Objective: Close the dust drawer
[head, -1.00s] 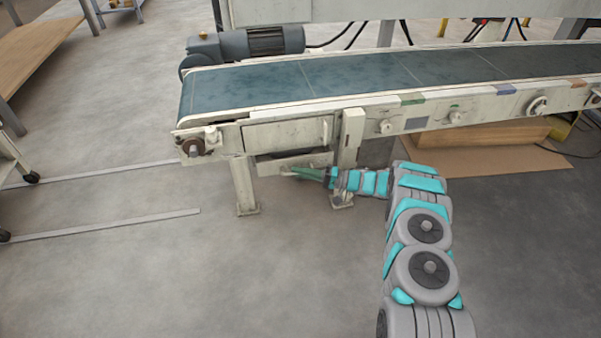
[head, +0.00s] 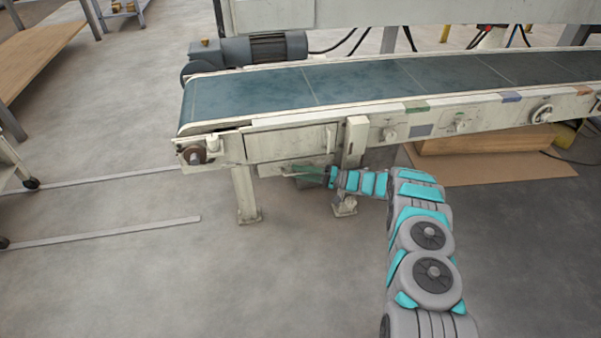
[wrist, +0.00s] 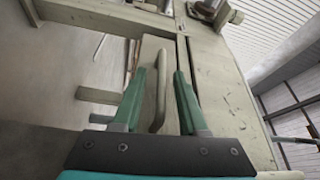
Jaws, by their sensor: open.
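The dust drawer (head: 270,168) is a cream panel low under the belt end, below a larger side panel with an upright handle. In the wrist view its narrow front (wrist: 148,55) carries a bar handle (wrist: 160,90). The front sits close to the frame, with a dark seam beside it; I cannot tell whether it is fully flush. My gripper (head: 302,171) is in front of the drawer, coming from the right. In the wrist view my gripper (wrist: 160,85) has its green fingers open, one each side of the handle; contact is unclear.
The conveyor belt (head: 340,85) runs above the drawer. A frame leg (head: 245,195) stands left of it, and another leg (head: 346,195) is close to my wrist. A wooden box (head: 485,140) is at the right. The floor in front is clear.

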